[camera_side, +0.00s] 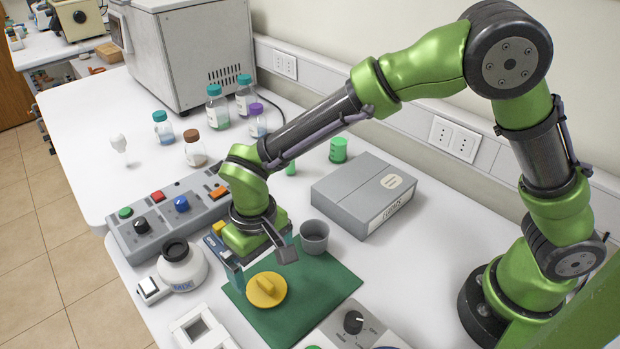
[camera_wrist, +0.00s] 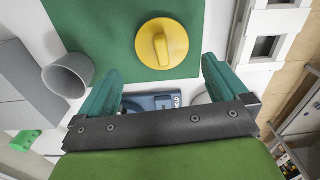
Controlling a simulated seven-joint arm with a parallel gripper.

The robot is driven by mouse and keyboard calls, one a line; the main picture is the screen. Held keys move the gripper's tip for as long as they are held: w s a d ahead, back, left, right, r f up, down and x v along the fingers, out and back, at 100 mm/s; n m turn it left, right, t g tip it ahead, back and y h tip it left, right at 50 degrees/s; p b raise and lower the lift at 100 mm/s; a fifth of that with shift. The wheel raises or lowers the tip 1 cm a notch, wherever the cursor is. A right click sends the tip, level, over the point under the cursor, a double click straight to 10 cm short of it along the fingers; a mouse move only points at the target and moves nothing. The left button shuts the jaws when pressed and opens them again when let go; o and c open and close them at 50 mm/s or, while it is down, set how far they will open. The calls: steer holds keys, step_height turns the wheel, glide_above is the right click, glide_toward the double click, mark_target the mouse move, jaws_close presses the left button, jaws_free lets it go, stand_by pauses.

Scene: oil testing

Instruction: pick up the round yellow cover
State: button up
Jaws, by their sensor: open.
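The round yellow cover (camera_side: 266,289) lies flat on a dark green mat (camera_side: 314,318), with a raised grip bar across its top. In the wrist view the cover (camera_wrist: 162,44) sits ahead of and between the two teal fingers, on the green mat (camera_wrist: 97,28). My gripper (camera_side: 262,262) is open and empty, above and slightly behind the cover in the side view. Its fingers (camera_wrist: 160,92) are spread wide in the wrist view and appear apart from the cover.
A grey cup (camera_side: 314,238) stands at the mat's back edge, close to my gripper. A grey box (camera_side: 363,196) is behind it. A button panel (camera_side: 168,212) and a white round device (camera_side: 182,266) stand to the left. A white square frame (camera_side: 204,328) is in front.

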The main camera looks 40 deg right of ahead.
mark_target(265, 282)
steer(key=f, duration=0.5)
steer(key=shift+s+a+f, duration=0.1)
steer(key=shift+s+a, duration=0.1)
steer(key=shift+s, duration=0.2)
steer(key=c, duration=1)
